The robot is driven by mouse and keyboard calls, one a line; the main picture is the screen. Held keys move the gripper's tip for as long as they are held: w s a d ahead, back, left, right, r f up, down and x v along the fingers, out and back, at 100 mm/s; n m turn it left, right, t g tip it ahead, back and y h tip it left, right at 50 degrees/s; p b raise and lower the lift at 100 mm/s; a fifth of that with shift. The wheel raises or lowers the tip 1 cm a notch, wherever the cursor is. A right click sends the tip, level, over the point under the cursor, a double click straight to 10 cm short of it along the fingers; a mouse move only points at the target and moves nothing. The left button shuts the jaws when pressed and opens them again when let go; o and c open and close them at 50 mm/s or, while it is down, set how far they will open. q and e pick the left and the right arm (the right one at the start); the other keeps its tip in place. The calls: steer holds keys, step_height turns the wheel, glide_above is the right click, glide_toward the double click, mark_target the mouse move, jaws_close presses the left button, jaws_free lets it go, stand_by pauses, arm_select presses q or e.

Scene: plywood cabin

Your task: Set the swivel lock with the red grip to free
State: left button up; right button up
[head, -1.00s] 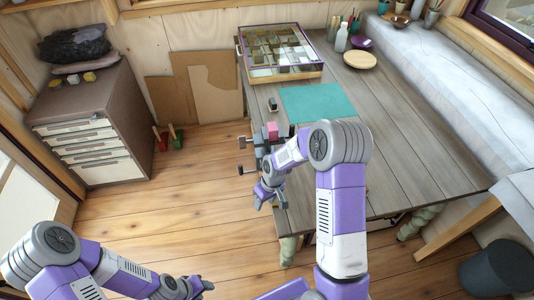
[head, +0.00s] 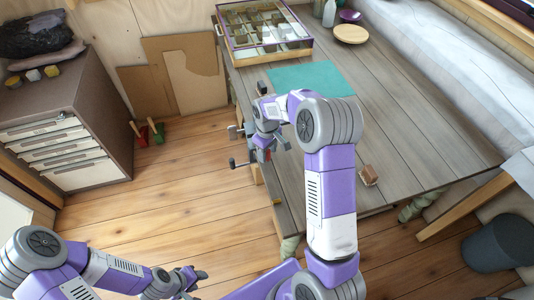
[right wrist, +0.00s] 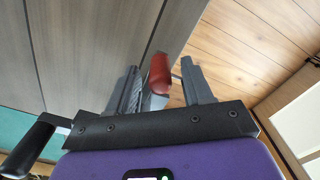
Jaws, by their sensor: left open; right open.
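The red grip (right wrist: 160,74) shows in the right wrist view, between the two fingers of my open right gripper (right wrist: 160,88); I cannot tell whether either finger touches it. In the head view my right gripper (head: 268,145) is over the near left edge of the table, at the clamp-like metal fixture (head: 240,162), and hides most of it. The position of the lock cannot be told. My left gripper (head: 190,278) is open and empty, low over the floor at the bottom left.
A black handle (right wrist: 28,148) is close to my right gripper on the left. The wooden table (head: 420,140) carries a teal mat (head: 310,80), a glass-topped case (head: 262,35) and a small brown block (head: 368,175).

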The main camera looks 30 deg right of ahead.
steer(key=shift+f, duration=0.45)
jaws_close()
